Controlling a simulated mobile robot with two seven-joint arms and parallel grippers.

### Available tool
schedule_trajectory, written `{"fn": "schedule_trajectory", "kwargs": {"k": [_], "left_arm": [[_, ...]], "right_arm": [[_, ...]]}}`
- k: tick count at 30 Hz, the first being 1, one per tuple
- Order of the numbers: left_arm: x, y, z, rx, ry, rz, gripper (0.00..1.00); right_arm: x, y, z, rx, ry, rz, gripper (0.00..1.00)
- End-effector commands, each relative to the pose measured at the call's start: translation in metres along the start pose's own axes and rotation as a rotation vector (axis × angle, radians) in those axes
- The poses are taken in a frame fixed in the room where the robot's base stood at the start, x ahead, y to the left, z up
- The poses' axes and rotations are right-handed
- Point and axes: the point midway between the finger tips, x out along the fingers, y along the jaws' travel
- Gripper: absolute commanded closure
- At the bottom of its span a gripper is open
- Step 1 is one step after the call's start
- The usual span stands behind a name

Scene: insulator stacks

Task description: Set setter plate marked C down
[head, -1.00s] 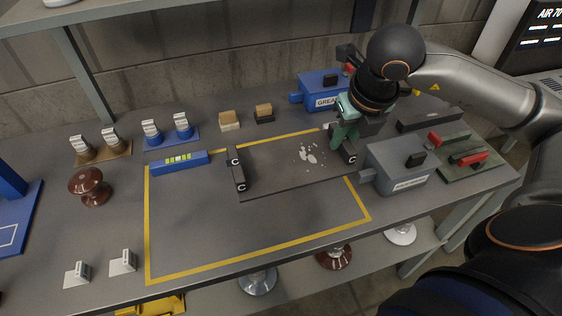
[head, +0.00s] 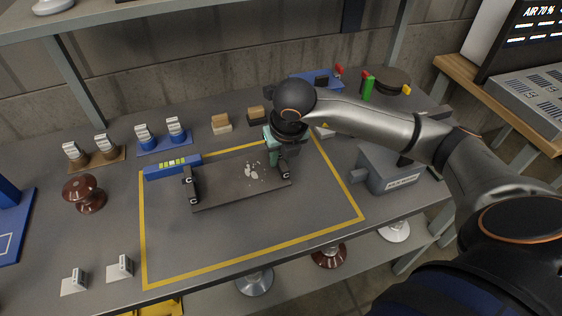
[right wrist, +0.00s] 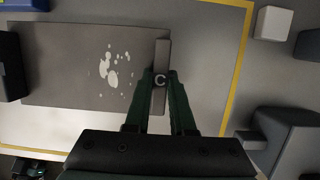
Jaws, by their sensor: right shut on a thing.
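Setter plate C (head: 222,188) is a flat dark grey plate with pale spots and a black upright bar at each end, marked C. It looks level, inside the yellow outline (head: 250,247) toward its back edge. I cannot tell whether it touches the table. My right gripper (head: 280,160) is shut on the right end bar (head: 286,172). In the right wrist view, the plate (right wrist: 65,65) extends left from the gripper (right wrist: 160,82), whose fingers straddle the bar marked C.
A blue bar with a yellow-green strip (head: 173,167) lies close to the plate's left end. A grey box (head: 390,170) stands right of the outline. A brown insulator (head: 84,193) and small white stands (head: 119,267) are at left. The outline's front part is clear.

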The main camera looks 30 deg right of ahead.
Motion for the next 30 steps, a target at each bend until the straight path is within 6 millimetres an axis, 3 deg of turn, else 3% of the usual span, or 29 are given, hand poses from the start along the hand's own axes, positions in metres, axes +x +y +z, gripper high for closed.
{"fn": "schedule_trajectory", "kwargs": {"k": [4, 14, 15, 21, 30], "left_arm": [[-0.001, 0.001, -0.002, 0.0, 0.001, 0.002, 0.5], [0.002, 0.002, 0.001, 0.0, 0.002, 0.004, 0.5], [0.001, 0.002, 0.0, 0.0, 0.002, 0.004, 0.5], [0.001, 0.002, -0.001, 0.0, 0.002, 0.005, 0.5], [0.0, 0.003, -0.002, 0.0, 0.002, 0.005, 0.5]], "right_arm": [[0.018, -0.001, -0.005, 0.002, -0.001, -0.001, 1.0], [0.021, -0.001, -0.006, 0.002, -0.003, 0.0, 1.0], [0.021, -0.002, -0.007, 0.001, 0.001, -0.003, 0.73], [0.021, -0.002, -0.007, 0.001, 0.001, -0.003, 0.51], [0.019, -0.002, -0.006, 0.001, 0.001, -0.003, 0.48]]}}
